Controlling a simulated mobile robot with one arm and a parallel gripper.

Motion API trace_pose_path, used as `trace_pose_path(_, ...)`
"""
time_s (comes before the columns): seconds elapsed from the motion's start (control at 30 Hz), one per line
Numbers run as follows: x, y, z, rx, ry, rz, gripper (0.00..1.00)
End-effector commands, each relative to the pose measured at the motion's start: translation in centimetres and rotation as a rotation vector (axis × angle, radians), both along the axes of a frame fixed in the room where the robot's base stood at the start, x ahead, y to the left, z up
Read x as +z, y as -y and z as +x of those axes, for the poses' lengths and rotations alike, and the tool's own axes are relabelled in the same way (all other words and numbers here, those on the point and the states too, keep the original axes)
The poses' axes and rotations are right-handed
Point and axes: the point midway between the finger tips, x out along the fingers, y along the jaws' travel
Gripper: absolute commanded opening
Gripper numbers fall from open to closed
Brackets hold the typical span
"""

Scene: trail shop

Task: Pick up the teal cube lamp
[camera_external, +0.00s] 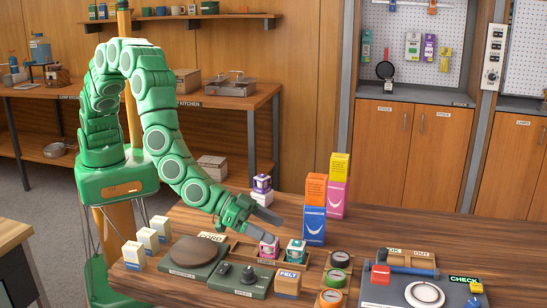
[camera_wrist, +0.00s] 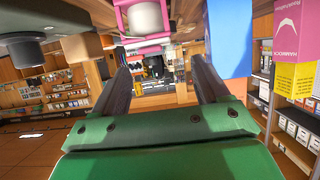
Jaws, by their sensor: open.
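The teal cube lamp (camera_external: 296,250) stands in a low wooden tray (camera_external: 243,252) on the table, with a teal frame around a pale core. A pink cube lamp (camera_external: 268,247) stands just left of it. A purple cube lamp (camera_external: 262,184) shows behind my gripper (camera_external: 277,216). My gripper is open and empty, above and slightly left of the teal lamp, apart from it. In the wrist view my two fingers (camera_wrist: 162,68) are spread with nothing between them. A pink-framed lamp (camera_wrist: 146,18) shows beyond them at the top; I cannot make out the teal lamp there.
An orange-and-blue box stack (camera_external: 315,215) stands close right of my gripper, with a yellow-and-pink stack (camera_external: 338,185) behind. Bare tabletop lies back right.

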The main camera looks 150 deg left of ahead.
Motion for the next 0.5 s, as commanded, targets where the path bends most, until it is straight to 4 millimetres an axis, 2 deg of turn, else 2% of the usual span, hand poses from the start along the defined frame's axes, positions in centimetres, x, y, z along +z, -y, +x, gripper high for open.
trace_pose_path(0.5, -1.1, -1.9, 2.1, -0.001, 0.0, 0.003, 0.74)
